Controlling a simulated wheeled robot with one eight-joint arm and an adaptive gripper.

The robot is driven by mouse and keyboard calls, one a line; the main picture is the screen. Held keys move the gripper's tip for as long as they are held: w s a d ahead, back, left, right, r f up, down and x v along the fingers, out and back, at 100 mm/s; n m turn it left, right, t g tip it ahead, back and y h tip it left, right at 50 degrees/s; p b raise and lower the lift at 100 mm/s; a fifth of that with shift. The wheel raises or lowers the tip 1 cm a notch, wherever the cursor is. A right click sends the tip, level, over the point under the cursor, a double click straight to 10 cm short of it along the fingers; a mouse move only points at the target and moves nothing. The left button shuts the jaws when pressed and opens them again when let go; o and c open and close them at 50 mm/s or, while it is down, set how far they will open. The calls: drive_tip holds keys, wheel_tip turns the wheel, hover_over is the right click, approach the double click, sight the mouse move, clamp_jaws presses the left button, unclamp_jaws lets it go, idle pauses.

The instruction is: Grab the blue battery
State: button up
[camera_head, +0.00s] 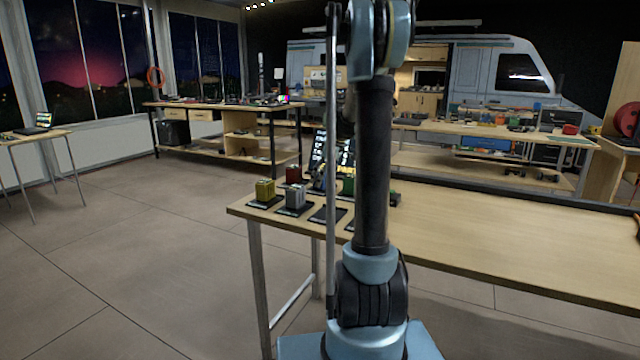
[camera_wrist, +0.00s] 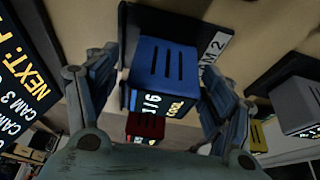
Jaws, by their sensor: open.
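The blue battery (camera_wrist: 160,68) shows in the wrist view, a box with dark slots on its blue face and a "1/6" display on its side. It sits at a dark pad labelled "CAM 2". My gripper (camera_wrist: 163,78) is open, with one finger on each side of the battery. I cannot tell whether either finger touches it. In the head view I cannot make out the blue battery or my gripper; my arm stands in front of part of the table.
A red battery (camera_wrist: 146,126) and a grey battery (camera_wrist: 304,105) are near in the wrist view. The table (camera_head: 500,243) also holds a yellow battery (camera_head: 265,191) and a green one (camera_head: 347,187). A dark text screen (camera_wrist: 24,72) stands close by. The table's right side is clear.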

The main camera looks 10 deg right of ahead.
drive_tip(key=shift+a+f, duration=0.15)
drive_tip(key=shift+f, duration=0.3)
drive_tip(key=c, duration=1.4)
drive_tip(key=shift+w+r, duration=0.1)
